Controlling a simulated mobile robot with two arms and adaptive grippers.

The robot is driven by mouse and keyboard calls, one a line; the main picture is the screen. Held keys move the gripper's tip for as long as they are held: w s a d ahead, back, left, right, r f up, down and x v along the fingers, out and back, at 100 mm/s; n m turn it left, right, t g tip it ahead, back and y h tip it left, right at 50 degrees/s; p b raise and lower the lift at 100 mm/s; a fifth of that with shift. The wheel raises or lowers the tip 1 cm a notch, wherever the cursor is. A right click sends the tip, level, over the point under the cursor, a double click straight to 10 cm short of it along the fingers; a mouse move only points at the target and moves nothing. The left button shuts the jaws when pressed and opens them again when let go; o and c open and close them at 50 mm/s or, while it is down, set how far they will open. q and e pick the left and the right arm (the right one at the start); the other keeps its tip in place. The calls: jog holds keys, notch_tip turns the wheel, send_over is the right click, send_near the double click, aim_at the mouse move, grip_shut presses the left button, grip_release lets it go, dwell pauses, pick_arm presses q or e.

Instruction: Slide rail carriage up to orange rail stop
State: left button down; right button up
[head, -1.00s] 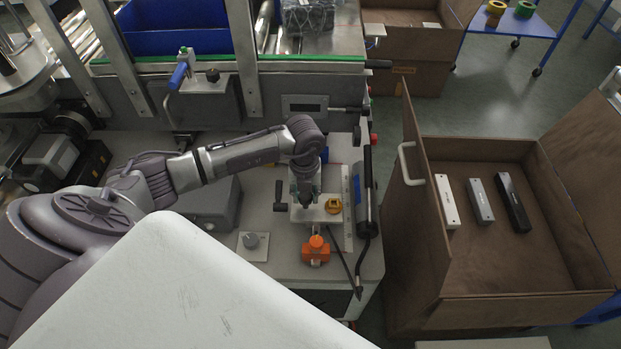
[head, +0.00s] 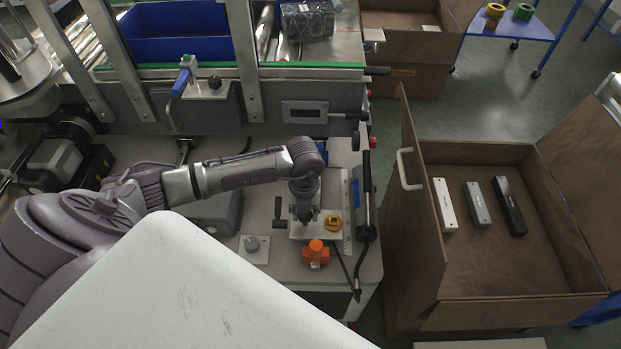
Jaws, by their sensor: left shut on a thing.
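The orange rail stop (head: 316,256) is just in front of the carriage, nearer the bench's front edge. The carriage's front edge comes right up to the stop's top in the head view; I cannot tell whether they touch. My left gripper (head: 305,215) points down at the carriage's left part and is shut on it, its fingertips partly hidden. My right gripper is not in view.
A black crank handle (head: 278,212) stands left of the carriage, and a grey knob on a plate (head: 253,249) is front left. A black roller bar (head: 365,205) and a cable lie to the right. An open brown box (head: 530,296) holds three bars. A white panel (head: 180,290) covers the lower left.

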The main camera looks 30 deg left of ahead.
pick_arm(q)
jog(key=shift+s+d+f+p, duration=0.1)
jog(key=shift+s+d+p, duration=0.1)
jog(key=shift+s+d, duration=0.3)
jog(key=shift+s+d+f+p, duration=0.1)
jog(key=shift+s+d+p, duration=0.1)
jog(key=shift+s, duration=0.45)
jog(key=c, duration=0.9)
grip_release()
jog(key=shift+c, duration=0.2)
jog(key=o, duration=0.3)
jog(key=shift+w+a+r, duration=0.1)
jog(key=shift+r, duration=0.05)
jog(key=shift+w, duration=0.1)
